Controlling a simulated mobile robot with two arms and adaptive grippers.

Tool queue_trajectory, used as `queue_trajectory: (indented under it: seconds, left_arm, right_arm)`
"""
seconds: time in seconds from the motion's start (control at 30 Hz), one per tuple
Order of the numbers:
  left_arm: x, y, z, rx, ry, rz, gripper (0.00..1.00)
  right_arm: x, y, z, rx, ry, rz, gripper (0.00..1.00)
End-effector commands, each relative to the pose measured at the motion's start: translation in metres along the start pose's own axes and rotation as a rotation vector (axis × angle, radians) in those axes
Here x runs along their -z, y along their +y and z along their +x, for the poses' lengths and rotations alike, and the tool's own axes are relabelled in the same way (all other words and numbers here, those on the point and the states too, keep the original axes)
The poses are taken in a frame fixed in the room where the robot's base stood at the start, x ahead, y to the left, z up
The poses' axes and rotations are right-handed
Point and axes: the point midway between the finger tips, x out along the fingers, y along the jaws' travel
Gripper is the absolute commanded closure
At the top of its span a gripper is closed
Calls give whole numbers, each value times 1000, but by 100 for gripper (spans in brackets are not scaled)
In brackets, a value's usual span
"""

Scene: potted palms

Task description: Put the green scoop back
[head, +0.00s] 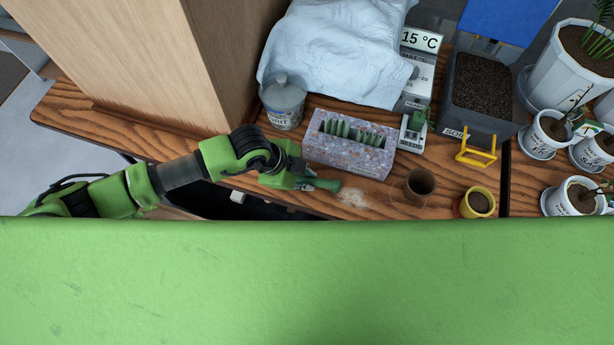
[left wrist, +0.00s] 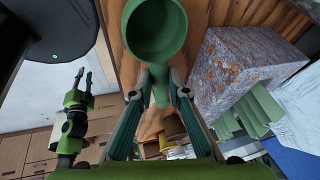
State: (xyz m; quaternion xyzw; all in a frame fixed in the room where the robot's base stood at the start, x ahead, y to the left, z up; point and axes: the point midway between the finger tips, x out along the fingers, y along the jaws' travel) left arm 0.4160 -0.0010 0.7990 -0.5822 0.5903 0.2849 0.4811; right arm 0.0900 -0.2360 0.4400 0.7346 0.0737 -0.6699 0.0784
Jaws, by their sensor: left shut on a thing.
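The green scoop (head: 328,185) is held by my left gripper (head: 306,182) over the front part of the wooden table, left of a pale spill. In the left wrist view, the scoop's round cup (left wrist: 155,30) is close up, and its handle runs down between the two fingers of my left gripper (left wrist: 158,92), which is shut on it. A grey soil bin (head: 452,118) with dark soil stands at the back right, with a yellow wire holder (head: 478,152) at its front. My right gripper (left wrist: 84,78) shows at the left of the left wrist view, fingers apart and empty.
A speckled box (head: 348,157) with green tags stands just behind the scoop. A grey lidded jar (head: 283,103), a scale (head: 414,128), a brown pot (head: 419,183), a yellow pot (head: 478,203) and several white pots are around. A tall wooden panel (head: 150,60) stands at left.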

Motion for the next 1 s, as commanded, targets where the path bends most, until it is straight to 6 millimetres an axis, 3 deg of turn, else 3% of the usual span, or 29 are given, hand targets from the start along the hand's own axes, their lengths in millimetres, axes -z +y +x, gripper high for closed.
queue_trajectory:
  seconds: [0.9,0.93,1.0]
  left_arm:
    - [-4,2,10,0,0,0,100]
    - [-3,2,9,0,0,0,76]
    - [-3,2,9,0,0,0,65]
  right_arm:
    - [0,0,6,0,0,0,79]
    - [0,0,6,0,0,0,79]
    - [0,0,6,0,0,0,79]
